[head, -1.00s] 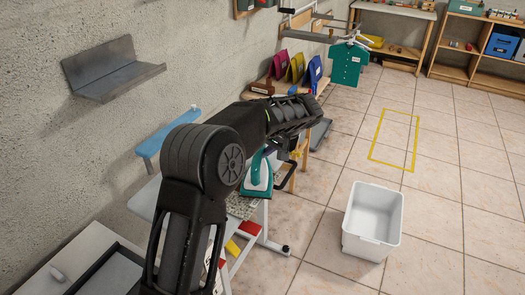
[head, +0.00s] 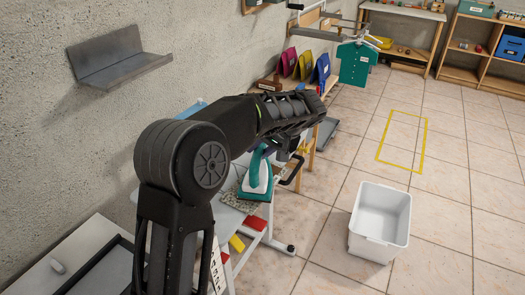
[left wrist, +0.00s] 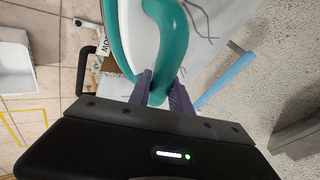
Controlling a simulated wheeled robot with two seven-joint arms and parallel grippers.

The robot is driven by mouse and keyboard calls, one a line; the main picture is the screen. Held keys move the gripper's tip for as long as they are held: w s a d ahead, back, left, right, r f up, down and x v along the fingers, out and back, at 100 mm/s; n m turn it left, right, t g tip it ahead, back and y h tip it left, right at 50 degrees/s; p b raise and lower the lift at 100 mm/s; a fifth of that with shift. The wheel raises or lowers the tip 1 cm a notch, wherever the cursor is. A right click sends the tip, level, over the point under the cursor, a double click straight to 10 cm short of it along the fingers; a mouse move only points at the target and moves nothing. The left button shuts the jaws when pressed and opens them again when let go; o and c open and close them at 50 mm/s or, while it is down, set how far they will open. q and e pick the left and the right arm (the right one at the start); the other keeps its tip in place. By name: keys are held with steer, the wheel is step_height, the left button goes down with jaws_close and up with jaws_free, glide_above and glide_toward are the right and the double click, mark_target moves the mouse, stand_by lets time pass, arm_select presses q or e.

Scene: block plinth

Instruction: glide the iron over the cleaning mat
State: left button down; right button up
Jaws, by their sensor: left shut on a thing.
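The teal and white iron (head: 257,179) is beneath my left forearm in the head view, at the white table's far end. My left gripper (left wrist: 160,88) is shut on the iron's teal handle (left wrist: 172,50) in the left wrist view. A speckled, grey-green mat (head: 238,203) shows beside and below the iron, partly hidden by it and my arm. I cannot tell whether the iron's sole touches the mat. My right gripper is in neither view.
A red block (head: 255,223) and a yellow block (head: 236,243) are near the table's right side. A white bin (head: 378,225) stands on the tiled floor to the right. A grey wall shelf (head: 118,58) is at the left. The floor inside the yellow outline (head: 424,145) is clear.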

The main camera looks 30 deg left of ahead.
mark_target(254, 156)
arm_select(q)
steer(key=shift+s+r, duration=0.1)
steer(key=shift+s, duration=0.1)
steer(key=shift+s, duration=0.1)
steer(key=shift+s+f+b, duration=0.2)
steer(key=shift+s+b, duration=0.65)
steer(key=shift+b, duration=0.1)
steer(key=shift+s+r+b, duration=0.1)
steer(key=shift+s+b, duration=0.25)
steer(key=shift+s, duration=0.45)
steer(key=shift+s, duration=0.1)
steer(key=shift+s+b, duration=0.7)
steer(key=shift+s, duration=0.05)
steer(key=shift+s+r+b, duration=0.1)
steer(key=shift+s+b, duration=0.25)
steer(key=shift+s, duration=0.55)
steer(key=shift+a, duration=0.1)
